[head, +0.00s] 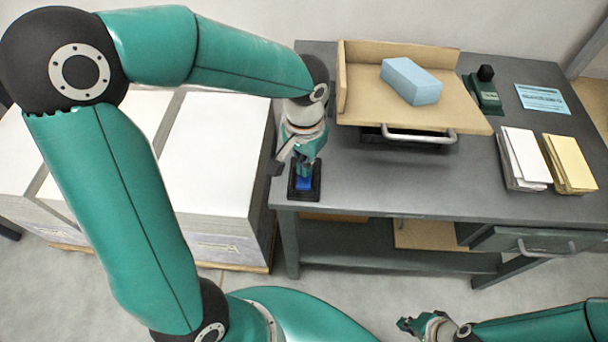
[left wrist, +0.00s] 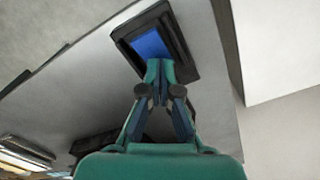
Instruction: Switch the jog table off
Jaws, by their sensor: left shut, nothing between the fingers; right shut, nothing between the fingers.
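The jog table (head: 362,92) is a tan wooden tray with raised edges at its left and back, standing on the grey bench. A blue rocker switch (head: 304,184) in a black frame sits at the bench's front left corner; it also shows in the left wrist view (left wrist: 150,44). My left gripper (head: 304,171) is shut and empty, its fingertips at the switch and covering part of it. In the left wrist view the tips (left wrist: 160,66) overlap the rocker's near edge; I cannot tell whether they press it. My right gripper (head: 406,324) is shut and empty, low and away from the bench.
A light blue block (head: 410,80) lies on the jog table, with a metal handle (head: 420,137) at its front. A green stamp (head: 485,92), a blue card (head: 542,99), white envelopes (head: 524,158) and yellow ones (head: 570,163) are at right. Large paper stacks (head: 215,150) stand left of the bench (head: 400,185).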

